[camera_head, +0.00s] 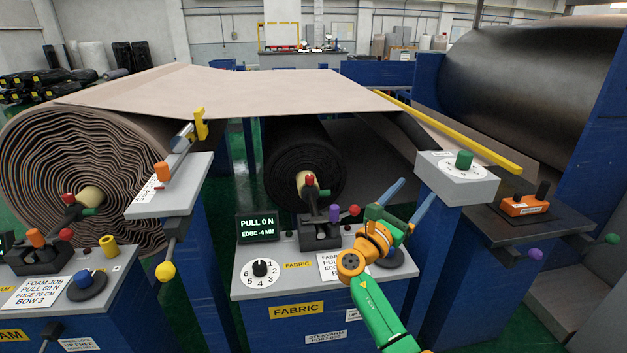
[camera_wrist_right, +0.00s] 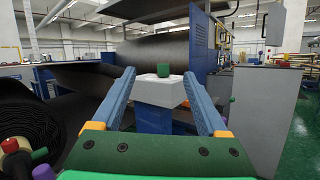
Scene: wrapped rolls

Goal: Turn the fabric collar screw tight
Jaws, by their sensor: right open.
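The black fabric roll (camera_head: 301,150) sits at the centre on a pale core (camera_head: 303,180). A red knob (camera_head: 309,181) and a green one stand at its core end; I cannot tell which part is the collar screw. The red knob also shows at the lower left of the right wrist view (camera_wrist_right: 9,146). My right gripper (camera_head: 418,188), green with blue fingers, is open and empty. It is right of the roll's core, apart from it, above the FABRIC console (camera_head: 288,283). In the right wrist view its fingers (camera_wrist_right: 157,76) frame a green knob (camera_wrist_right: 163,69) farther off. My left gripper is out of view.
That green knob tops a grey post box (camera_head: 458,185) at right. A clamp with red and purple knobs (camera_head: 353,210) stands on the console, beside a display reading PULL 0 N, EDGE -4 MM (camera_head: 257,226). A large foam roll (camera_head: 80,170) fills the left.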

